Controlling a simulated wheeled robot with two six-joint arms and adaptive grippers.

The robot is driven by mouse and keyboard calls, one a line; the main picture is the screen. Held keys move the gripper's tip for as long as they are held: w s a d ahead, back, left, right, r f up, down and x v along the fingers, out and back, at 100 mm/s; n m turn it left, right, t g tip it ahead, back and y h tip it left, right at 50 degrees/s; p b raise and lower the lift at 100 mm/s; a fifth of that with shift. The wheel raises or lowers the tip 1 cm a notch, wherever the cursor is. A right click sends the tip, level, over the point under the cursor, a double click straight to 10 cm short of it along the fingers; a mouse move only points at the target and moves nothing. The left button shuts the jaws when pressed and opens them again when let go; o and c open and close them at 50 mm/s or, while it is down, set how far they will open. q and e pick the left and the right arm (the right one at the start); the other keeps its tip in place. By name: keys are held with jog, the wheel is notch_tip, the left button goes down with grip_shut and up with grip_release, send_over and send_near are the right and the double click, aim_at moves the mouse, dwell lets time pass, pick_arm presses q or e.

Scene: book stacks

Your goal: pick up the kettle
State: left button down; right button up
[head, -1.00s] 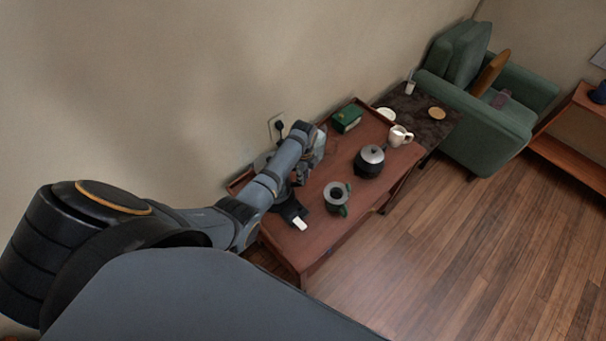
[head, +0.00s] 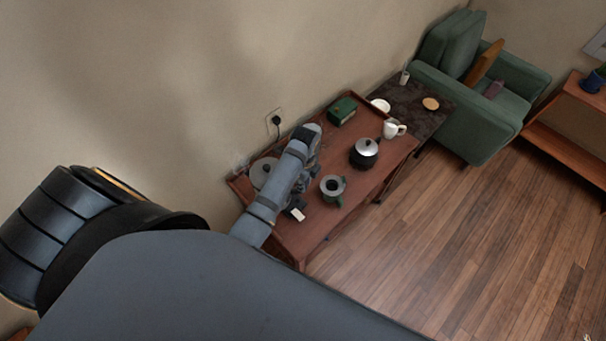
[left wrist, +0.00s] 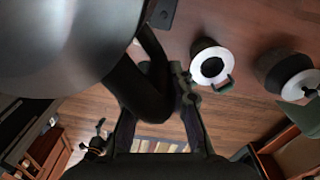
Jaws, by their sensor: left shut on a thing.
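The kettle shows in the left wrist view as a large grey metal body (left wrist: 65,40) at the upper left, with a thick dark curved handle (left wrist: 148,92). My left gripper (left wrist: 160,88) is shut on that handle. In the head view a grey rounded metal top (head: 263,172), likely the kettle, shows on the wooden table, partly hidden behind my left arm. The fingers are mostly hidden there. Whether the kettle's base touches the table cannot be seen. My right gripper is not in view.
A dark side table and green armchair (head: 475,115) stand beyond. The front floor is clear.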

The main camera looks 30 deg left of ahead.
pick_arm(q)
jog(key=shift+s+d+r, duration=0.5)
jog(key=shift+s+d, duration=0.05)
jog(key=shift+s, duration=0.25)
jog(key=shift+s+d+r, duration=0.45)
jog(key=shift+s+d, duration=0.1)
jog(key=shift+s, duration=0.3)
